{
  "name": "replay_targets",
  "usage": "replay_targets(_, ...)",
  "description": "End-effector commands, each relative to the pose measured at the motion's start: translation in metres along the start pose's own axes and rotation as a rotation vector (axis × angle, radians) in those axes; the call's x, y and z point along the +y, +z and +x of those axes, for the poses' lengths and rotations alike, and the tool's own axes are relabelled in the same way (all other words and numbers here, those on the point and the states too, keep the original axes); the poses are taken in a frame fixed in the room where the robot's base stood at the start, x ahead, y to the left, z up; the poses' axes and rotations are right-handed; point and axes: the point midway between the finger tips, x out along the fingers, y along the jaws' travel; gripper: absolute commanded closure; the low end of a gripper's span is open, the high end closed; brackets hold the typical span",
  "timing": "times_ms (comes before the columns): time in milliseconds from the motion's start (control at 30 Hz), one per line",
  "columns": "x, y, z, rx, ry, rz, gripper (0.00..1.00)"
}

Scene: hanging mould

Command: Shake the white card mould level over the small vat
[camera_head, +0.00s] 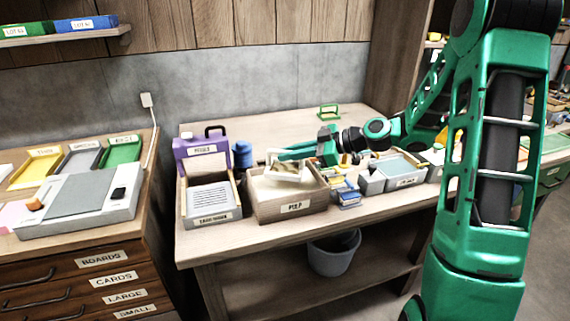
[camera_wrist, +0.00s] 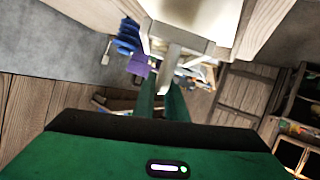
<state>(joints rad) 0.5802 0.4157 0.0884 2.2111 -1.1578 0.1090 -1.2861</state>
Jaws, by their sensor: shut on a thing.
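The white card mould (camera_head: 291,167) is in the head view, above and partly within the outline of the pale vat labelled PULP (camera_head: 297,207). My gripper (camera_head: 284,154) reaches in from the right and is shut on the mould's upright handle. In the wrist view my gripper (camera_wrist: 161,95) has its two green fingers closed on the mould's white handle (camera_wrist: 172,62). The mould's pale body (camera_wrist: 200,22) fills the top of that view. I cannot tell whether the mould touches the pulp or is exactly level.
Left of the vat stand a grey tray with a ribbed bed (camera_head: 209,197) and a purple container (camera_head: 203,150). A blue bottle (camera_head: 242,154) stands behind. A bucket (camera_head: 333,256) sits below.

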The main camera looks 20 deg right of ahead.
Motion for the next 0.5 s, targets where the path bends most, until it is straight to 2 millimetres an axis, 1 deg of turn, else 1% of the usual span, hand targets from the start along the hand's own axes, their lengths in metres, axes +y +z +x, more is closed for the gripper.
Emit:
replay_targets(200,-0.0076,-0.0066,0.0114,0.001,-0.001,0.0,1.0)
replay_targets(500,-0.0076,-0.0067,0.0117,0.0,0.0,0.0,1.0)
